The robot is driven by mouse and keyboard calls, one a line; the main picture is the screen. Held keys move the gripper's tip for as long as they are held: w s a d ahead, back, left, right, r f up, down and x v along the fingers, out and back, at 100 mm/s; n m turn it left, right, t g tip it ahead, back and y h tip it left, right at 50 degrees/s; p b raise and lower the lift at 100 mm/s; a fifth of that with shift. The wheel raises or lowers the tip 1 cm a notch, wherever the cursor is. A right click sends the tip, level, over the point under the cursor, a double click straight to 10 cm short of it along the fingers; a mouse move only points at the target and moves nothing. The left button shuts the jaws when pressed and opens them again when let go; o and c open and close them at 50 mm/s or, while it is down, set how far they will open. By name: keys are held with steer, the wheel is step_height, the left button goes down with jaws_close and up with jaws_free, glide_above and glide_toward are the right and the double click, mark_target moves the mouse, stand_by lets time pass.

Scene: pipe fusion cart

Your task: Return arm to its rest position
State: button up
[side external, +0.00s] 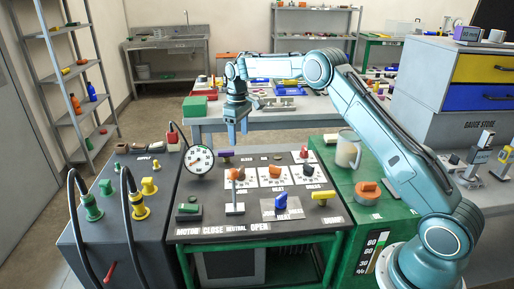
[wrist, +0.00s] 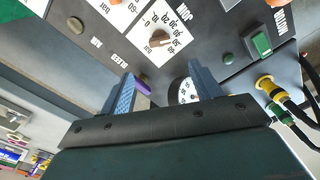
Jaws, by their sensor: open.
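My gripper (side external: 232,138) hangs above the back left part of the cart's control panel (side external: 190,231), fingers pointing down. In the wrist view my gripper (wrist: 161,88) is open, with a clear gap between its two blue fingers and nothing held. A round white gauge (side external: 199,160) stands at the panel's back left, left of and below my gripper. It shows partly between the fingers in the wrist view (wrist: 183,91). A purple handle (side external: 226,154) lies just below the fingers in the side view. It shows beside one finger in the wrist view (wrist: 142,87). I cannot tell how far above it the fingers are.
Black hoses (side external: 131,180) arch at left. A pitcher (side external: 348,150) stands at right. Air above the panel's front is clear.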

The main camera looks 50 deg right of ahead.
steer(key=s+a+r+t, duration=0.1)
steer(key=s+a+r, duration=0.2)
steer(key=s+r, duration=0.3)
steer(key=s+a+r+m+t, duration=0.1)
steer(key=s+a+r, duration=0.1)
steer(key=s+r, duration=0.45)
steer(key=s+a+r+t, duration=0.1)
steer(key=s+a+r, duration=0.2)
steer(key=s+r, duration=0.3)
steer(key=s+a+f+m+t, duration=0.1)
steer(key=s+a, duration=0.1)
steer(key=s, duration=1)
steer(key=s+a+f+m+t, duration=0.1)
steer(key=s+a+f, duration=0.1)
steer(key=s, duration=1)
steer(key=shift+a+f+t, duration=0.15)
steer(key=shift+t, duration=0.15)
